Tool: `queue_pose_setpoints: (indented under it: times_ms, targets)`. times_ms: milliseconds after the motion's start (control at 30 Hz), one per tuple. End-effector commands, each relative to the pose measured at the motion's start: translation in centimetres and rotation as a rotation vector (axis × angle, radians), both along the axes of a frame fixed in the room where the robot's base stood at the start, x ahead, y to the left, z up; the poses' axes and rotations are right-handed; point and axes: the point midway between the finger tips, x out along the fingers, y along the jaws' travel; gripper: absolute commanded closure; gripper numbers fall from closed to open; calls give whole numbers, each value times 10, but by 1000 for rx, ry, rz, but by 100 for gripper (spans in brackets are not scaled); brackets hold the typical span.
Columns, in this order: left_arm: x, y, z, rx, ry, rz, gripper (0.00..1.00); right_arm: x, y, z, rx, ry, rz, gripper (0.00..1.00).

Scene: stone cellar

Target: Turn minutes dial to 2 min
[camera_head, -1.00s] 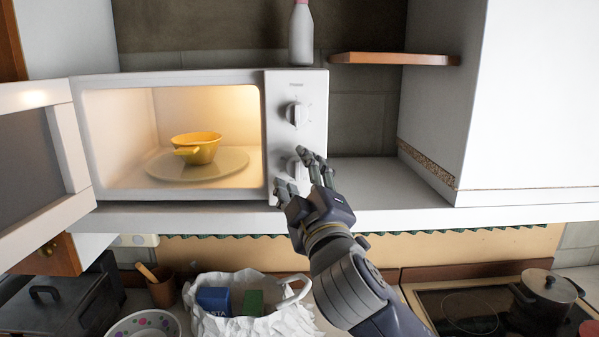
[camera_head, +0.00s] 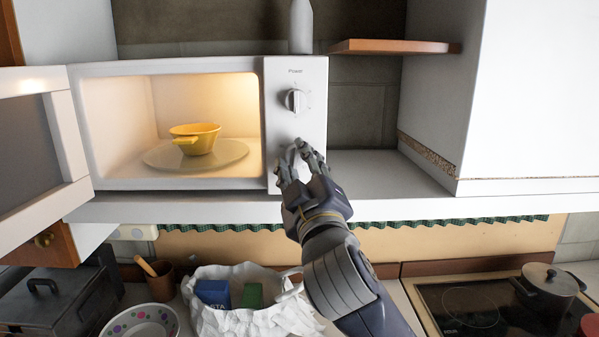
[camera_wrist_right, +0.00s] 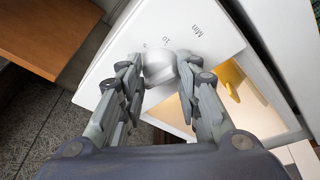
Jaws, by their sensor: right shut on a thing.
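The white microwave (camera_head: 180,68) stands on the shelf with its door (camera_head: 62,130) swung open to the left. Its upper knob, marked Power (camera_head: 295,100), is free. The lower minutes dial (camera_wrist_right: 158,68) sits between the fingers of my right gripper (camera_wrist_right: 160,85), which is shut on it; "Min" and a scale mark are printed near it in the wrist view. The fingers of my right gripper (camera_head: 300,160) hide most of the dial in the head view. The dial's pointer setting cannot be read. My left gripper is not in view.
A yellow bowl (camera_head: 200,138) stands on the glass plate inside the lit microwave. A bottle (camera_head: 300,28) stands on top. A wooden shelf (camera_head: 395,47) is to the right. Below are a white bag (camera_head: 240,318) and a pot (camera_head: 548,283) on the stove.

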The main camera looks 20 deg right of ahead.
Motion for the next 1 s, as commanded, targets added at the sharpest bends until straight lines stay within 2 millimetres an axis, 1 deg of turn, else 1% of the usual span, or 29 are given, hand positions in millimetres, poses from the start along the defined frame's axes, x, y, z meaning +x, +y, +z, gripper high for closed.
queue_pose_setpoints:
  times_ms: [33,100,500,700,1000]
  targets:
    - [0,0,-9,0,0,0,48,0,1,-5,43,-13,2,93]
    - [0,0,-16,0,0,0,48,0,1,-5,102,-30,2,93]
    - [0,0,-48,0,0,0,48,1,3,-4,433,-125,2,93]
    - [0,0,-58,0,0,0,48,1,4,-2,553,-160,1,93]
    - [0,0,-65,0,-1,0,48,1,4,0,647,-189,-1,93]
